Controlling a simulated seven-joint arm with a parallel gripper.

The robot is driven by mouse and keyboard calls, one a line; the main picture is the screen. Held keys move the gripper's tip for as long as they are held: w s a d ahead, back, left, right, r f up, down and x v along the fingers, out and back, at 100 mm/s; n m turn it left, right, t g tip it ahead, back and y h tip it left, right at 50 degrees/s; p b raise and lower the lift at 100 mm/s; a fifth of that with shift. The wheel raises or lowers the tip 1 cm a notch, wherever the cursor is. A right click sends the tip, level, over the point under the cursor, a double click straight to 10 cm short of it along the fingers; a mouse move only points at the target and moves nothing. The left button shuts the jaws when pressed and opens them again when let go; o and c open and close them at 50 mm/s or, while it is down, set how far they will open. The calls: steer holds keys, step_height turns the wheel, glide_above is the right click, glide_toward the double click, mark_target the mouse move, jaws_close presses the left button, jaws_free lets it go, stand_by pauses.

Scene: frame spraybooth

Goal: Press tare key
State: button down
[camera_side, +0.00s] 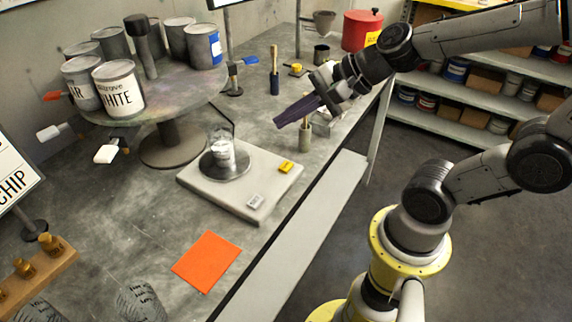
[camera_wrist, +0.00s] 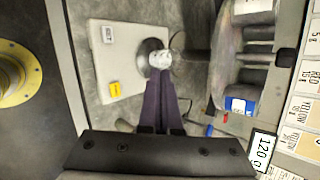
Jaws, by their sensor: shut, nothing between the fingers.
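A pale, flat scale (camera_side: 205,183) lies on the grey bench, and also shows in the wrist view (camera_wrist: 128,60). A clear cup (camera_side: 221,150) stands on its round dark pan (camera_side: 225,172). Its top bears a yellow key (camera_side: 286,167) and a whitish key (camera_side: 255,201), both with lettering too small to read surely. The keys also show in the wrist view, yellow (camera_wrist: 115,90) and whitish (camera_wrist: 108,35). My gripper (camera_side: 279,122) has long purple fingers, shut and empty, raised behind the scale and apart from both keys. In the wrist view the fingertips (camera_wrist: 160,71) overlap the cup's edge.
A round turntable (camera_side: 170,98) with several paint cans stands left of the scale. A brush holder (camera_side: 305,138) stands below my gripper. An orange sheet (camera_side: 206,261) lies in front of the scale. A red can (camera_side: 360,30) is at the back.

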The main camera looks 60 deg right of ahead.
mark_target(291, 166)
steer(key=w+d+f+m+h, duration=0.1)
steer(key=w+d+f+m, duration=0.1)
steer(key=d+f+m, duration=0.3)
steer(key=shift+w+d+m+h, duration=0.15)
steer(key=shift+d+m+h, duration=0.15)
steer(key=shift+m, duration=0.5)
steer(key=shift+f, duration=4.3)
steer(key=shift+f, duration=0.1)
steer(key=shift+f, duration=0.35)
